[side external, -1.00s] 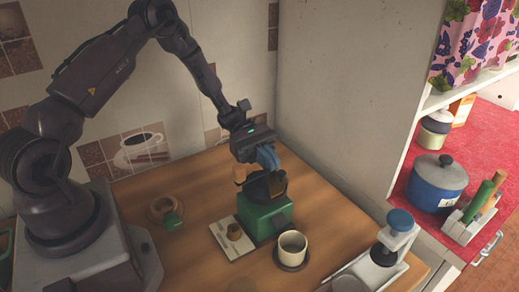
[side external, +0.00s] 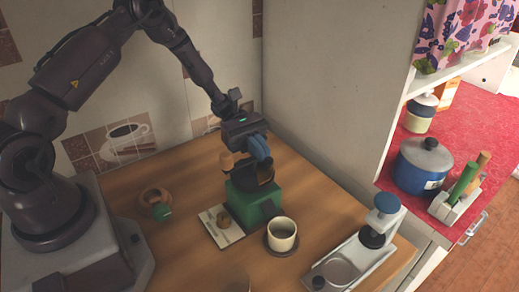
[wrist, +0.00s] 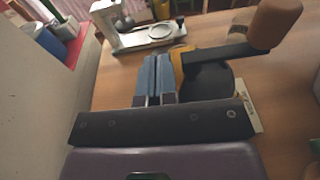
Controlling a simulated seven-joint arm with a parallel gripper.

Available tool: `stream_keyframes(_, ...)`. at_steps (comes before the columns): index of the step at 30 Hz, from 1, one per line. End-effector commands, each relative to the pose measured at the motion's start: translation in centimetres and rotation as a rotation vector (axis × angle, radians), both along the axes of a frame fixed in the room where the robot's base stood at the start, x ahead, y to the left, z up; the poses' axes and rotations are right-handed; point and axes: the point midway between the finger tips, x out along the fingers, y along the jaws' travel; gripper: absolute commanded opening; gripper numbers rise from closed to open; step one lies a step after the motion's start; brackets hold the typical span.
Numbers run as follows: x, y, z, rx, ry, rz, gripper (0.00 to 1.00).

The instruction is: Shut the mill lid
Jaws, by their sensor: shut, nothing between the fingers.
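The mill (side external: 252,205) has a green box base and a dark round top, and stands on the wooden counter. Its crank has a wooden knob (side external: 226,160), which looms large in the wrist view (wrist: 276,22). A brownish flap that looks like the lid (side external: 267,172) stands raised at the right of the dark top; a yellowish edge of it shows past my fingers in the wrist view (wrist: 181,54). My gripper (side external: 264,157) is shut and empty, its blue fingers pointing down just above the mill's top, beside the flap. I cannot tell whether they touch it.
A cream cup (side external: 282,232) on a dark coaster stands close in front of the mill. A white card (side external: 216,224) with a small brown item lies left. A grey press stand (side external: 360,245) is at the right, and a wooden ring with a green handle (side external: 157,200) farther left.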

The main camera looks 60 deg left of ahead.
Motion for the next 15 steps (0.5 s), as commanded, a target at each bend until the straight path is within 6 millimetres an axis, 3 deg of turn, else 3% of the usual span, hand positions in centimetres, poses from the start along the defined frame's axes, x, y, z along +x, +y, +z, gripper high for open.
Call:
stream_keyframes(8,0.17,-0.32,-0.02,-0.001,-0.001,-0.081,0.00)
stream_keyframes(15,0.39,-0.95,-0.08,0.000,0.000,-0.258,0.00)
